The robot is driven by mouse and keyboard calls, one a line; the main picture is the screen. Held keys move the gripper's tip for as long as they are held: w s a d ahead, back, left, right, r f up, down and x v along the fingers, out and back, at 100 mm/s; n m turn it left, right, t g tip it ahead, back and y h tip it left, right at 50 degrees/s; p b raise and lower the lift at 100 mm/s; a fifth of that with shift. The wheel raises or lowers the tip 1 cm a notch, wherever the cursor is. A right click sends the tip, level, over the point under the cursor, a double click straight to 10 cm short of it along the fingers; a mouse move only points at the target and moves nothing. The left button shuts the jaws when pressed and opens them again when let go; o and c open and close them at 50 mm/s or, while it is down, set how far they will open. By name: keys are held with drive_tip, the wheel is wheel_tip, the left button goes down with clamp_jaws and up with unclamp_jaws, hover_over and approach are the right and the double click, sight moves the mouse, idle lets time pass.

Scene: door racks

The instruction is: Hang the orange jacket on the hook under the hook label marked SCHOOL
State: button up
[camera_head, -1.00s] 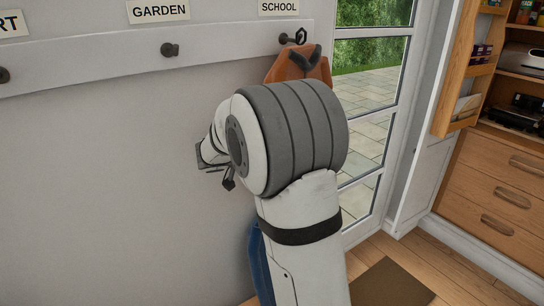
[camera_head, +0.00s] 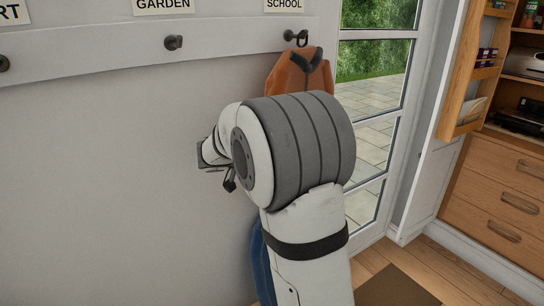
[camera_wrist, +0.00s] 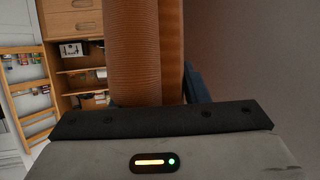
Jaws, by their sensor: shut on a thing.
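The orange jacket (camera_head: 290,72) hangs upright below the SCHOOL label (camera_head: 285,4), at the right end of the rail. Its dark loop (camera_head: 302,38) is at the tip of the SCHOOL hook (camera_head: 289,35); it looks to be around the hook's end, but I cannot tell if it is fully seated. My arm hides most of the jacket in the head view. In the wrist view the ribbed orange cloth (camera_wrist: 135,50) rises right in front of my gripper (camera_wrist: 155,118), which is shut on the jacket.
The GARDEN hook (camera_head: 173,42) on the white rail (camera_head: 235,38) is empty. A glass door (camera_head: 378,95) is just right of the jacket, and an open wooden cupboard (camera_head: 500,180) is further right. Something blue (camera_head: 261,262) shows low behind my arm.

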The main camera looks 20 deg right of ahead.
idle(0.3)
drive_tip(key=o, duration=1.4)
drive_tip(key=b+v, duration=0.3)
drive_tip(key=v, duration=0.5)
drive_tip(key=s+a+f+n+y, duration=0.3)
drive_tip(key=s+f+n+y, duration=0.1)
drive_tip(key=s, duration=0.5)
drive_tip(key=s+a+f+n+g+y, duration=0.1)
drive_tip(key=s+a+f+n+y, duration=0.2)
drive_tip(key=s, duration=0.6)
drive_tip(key=s+a+f+n+g+y, duration=0.1)
drive_tip(key=s+a+f+n+y, duration=0.2)
drive_tip(key=s, duration=0.6)
drive_tip(key=shift+s+a+f+n+y, duration=0.15)
drive_tip(key=shift+f+n+y, duration=0.55)
drive_tip(key=shift+n, duration=0.15)
drive_tip(key=shift+s+a+f+n+y, duration=0.15)
drive_tip(key=shift+s+f+n+y, duration=0.05)
drive_tip(key=shift+f+n+y, duration=0.55)
